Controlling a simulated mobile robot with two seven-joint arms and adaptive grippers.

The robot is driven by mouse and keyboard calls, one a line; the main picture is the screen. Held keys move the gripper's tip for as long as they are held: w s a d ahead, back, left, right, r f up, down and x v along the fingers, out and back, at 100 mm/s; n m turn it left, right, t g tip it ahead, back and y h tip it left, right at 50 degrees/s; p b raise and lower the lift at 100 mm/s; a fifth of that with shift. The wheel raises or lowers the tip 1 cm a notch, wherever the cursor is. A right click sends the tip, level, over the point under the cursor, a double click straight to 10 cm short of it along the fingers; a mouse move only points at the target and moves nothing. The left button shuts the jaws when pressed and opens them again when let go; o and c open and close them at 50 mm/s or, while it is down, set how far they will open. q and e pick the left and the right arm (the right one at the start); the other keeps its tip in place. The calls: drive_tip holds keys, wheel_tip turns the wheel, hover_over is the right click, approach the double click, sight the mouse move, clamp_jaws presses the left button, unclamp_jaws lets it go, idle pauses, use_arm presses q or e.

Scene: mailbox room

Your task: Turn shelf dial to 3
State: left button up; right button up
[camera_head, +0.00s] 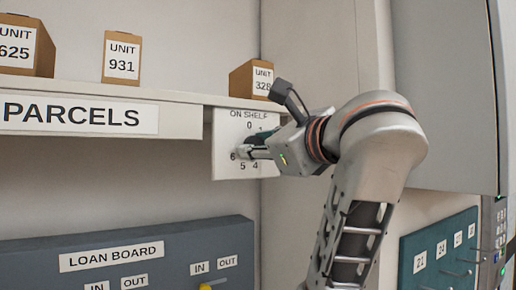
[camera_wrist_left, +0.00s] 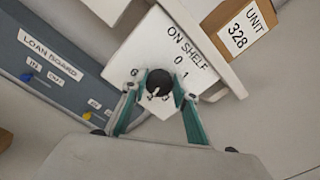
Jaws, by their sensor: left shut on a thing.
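The shelf dial is a black round knob (camera_wrist_left: 159,83) on a white plate (camera_head: 222,165) headed ON SHELF, hung under the parcel shelf's right end. In the wrist view, 0, 1 and 6 can be read around the knob; other marks are partly hidden. My left gripper (camera_head: 254,146) is shut on the knob, a teal finger on each side (camera_wrist_left: 160,98). My right gripper is not in view.
The parcel shelf (camera_head: 180,96) carries boxes marked 625, 931 (camera_head: 122,58) and 328 (camera_head: 252,80) above the dial. A grey loan board (camera_head: 130,245) stands below left.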

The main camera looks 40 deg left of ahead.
use_arm(q)
drive_tip(key=shift+f+n+b, duration=0.2)
drive_tip(key=shift+n+b, duration=0.9)
drive_tip(key=shift+n, duration=3.5)
drive_tip(key=shift+s, duration=0.1)
drive_tip(key=o, duration=1.1)
drive_tip(key=v, duration=0.7)
drive_tip(key=shift+d, duration=0.25)
